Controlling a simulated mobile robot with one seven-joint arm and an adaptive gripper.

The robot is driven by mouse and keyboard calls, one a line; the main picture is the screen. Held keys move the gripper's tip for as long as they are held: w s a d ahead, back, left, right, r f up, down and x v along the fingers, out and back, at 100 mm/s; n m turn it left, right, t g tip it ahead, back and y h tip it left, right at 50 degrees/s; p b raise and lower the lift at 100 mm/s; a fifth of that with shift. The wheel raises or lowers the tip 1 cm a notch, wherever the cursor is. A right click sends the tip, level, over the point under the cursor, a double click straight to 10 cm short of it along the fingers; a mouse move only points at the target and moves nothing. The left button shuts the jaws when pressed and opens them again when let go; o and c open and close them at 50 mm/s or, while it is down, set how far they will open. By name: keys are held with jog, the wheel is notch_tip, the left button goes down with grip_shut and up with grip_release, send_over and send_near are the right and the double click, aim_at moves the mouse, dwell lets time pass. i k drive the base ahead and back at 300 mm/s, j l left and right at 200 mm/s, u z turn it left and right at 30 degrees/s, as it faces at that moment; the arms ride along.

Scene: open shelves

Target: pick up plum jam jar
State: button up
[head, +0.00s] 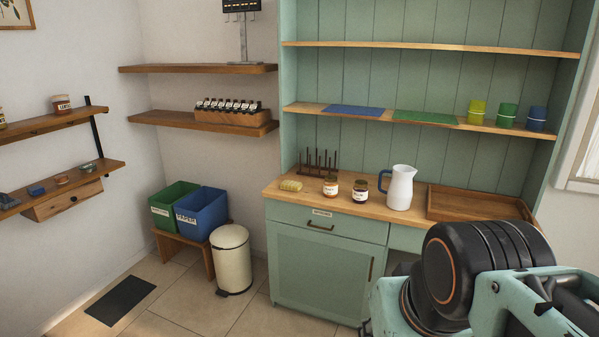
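Two small jars stand upright on the wooden counter of the green cabinet in the head view. One is a dark jar (360,191) with a pale label, just left of the white jug. The other is a reddish-brown jar (330,187) with a white label, a little further left. The label writing is too small to read, so I cannot tell for sure which is plum jam; the dark one has the more plum-like colour. Part of my arm fills the lower right, in front of the cabinet. My gripper's fingers are not in view.
A white jug (399,188) with a blue handle stands beside the dark jar. A peg rack (319,163) and a yellowish block (290,185) are behind and left. A wooden tray (470,203) lies at right.

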aim_at(359, 195)
jog(key=i+z, duration=0.1)
jog(key=i, duration=0.5)
jog(key=i+j+z, duration=0.1)
jog(key=i, duration=0.45)
jog(key=i+j+z, duration=0.2)
jog(key=i+z, duration=0.15)
jog(key=i+j+z, duration=0.35)
jog(key=i+l, duration=0.05)
jog(key=i, duration=0.05)
